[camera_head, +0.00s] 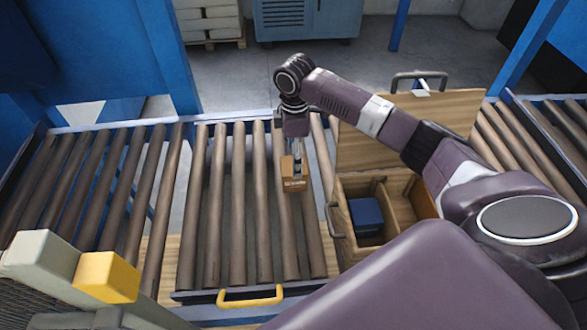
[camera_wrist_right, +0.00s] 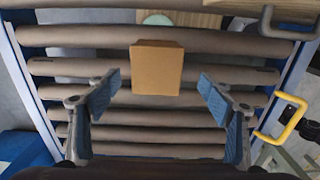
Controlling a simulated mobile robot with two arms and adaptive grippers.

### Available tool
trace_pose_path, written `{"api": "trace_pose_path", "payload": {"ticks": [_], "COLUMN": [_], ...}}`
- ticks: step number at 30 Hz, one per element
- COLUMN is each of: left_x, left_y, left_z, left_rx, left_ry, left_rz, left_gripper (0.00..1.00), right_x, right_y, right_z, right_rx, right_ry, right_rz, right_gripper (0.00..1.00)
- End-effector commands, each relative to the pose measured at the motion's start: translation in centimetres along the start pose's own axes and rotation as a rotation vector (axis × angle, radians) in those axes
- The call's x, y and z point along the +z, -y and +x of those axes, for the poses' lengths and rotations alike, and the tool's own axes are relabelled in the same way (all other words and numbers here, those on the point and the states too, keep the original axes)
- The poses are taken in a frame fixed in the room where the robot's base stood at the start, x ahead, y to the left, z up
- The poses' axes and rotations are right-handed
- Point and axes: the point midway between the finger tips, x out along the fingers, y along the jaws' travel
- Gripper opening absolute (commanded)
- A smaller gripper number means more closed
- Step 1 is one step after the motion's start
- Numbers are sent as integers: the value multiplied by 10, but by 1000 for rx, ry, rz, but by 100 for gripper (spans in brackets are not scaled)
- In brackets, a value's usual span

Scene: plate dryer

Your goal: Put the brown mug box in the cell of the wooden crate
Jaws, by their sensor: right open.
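The brown mug box (camera_head: 294,184) is on the roller conveyor, left of the wooden crate. In the right wrist view the brown box (camera_wrist_right: 157,68) lies just ahead of and between the fingertips, with a gap on each side. My right gripper (camera_head: 293,163) is above the box, pointing down; its open fingers also show in the wrist view (camera_wrist_right: 160,82). The wooden crate (camera_head: 356,186) stands open at right with two cells visible. A dark blue box (camera_head: 366,215) is in the left cell. The right cell looks empty, but my arm partly hides it. My left gripper is out of view.
The crate's lid (camera_head: 365,140) stands raised behind it, with a grey handle (camera_head: 420,78). A yellow handle (camera_head: 250,297) is at the conveyor's near edge. A grey and yellow block (camera_head: 105,277) is at lower left. The rollers left of the box are clear.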

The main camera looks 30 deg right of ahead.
Motion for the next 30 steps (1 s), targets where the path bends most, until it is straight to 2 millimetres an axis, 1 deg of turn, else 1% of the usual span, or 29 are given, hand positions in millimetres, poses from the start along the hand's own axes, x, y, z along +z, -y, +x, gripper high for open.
{"api": "trace_pose_path", "payload": {"ticks": [2, 4, 5, 9, 12, 13, 17, 18, 21, 25, 30], "left_x": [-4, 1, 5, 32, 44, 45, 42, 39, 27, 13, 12], "left_y": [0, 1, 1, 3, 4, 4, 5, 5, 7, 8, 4], "left_z": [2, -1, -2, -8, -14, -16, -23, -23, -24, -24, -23], "left_rx": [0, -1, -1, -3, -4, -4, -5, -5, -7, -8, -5], "left_ry": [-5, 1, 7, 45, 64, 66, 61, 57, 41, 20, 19], "left_rz": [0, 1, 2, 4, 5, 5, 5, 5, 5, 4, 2], "left_gripper": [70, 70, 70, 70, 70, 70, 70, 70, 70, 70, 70], "right_x": [3, 4, 3, 3, 2, 1, -1, -1, -1, -1, -1], "right_y": [-4, -4, -4, -4, -6, -7, -10, -9, -10, -10, -10], "right_z": [0, 4, 7, 22, 31, 34, 50, 57, 69, 75, 75], "right_rx": [-3, -5, -6, -5, -5, -5, -5, -6, -4, -1, -1], "right_ry": [2, 2, 2, 1, 2, 1, 1, 2, 1, 0, 0], "right_rz": [0, 1, 0, 1, 1, 1, 1, 1, 2, 1, 1], "right_gripper": [74, 74, 74, 74, 74, 74, 74, 74, 74, 74, 74]}}
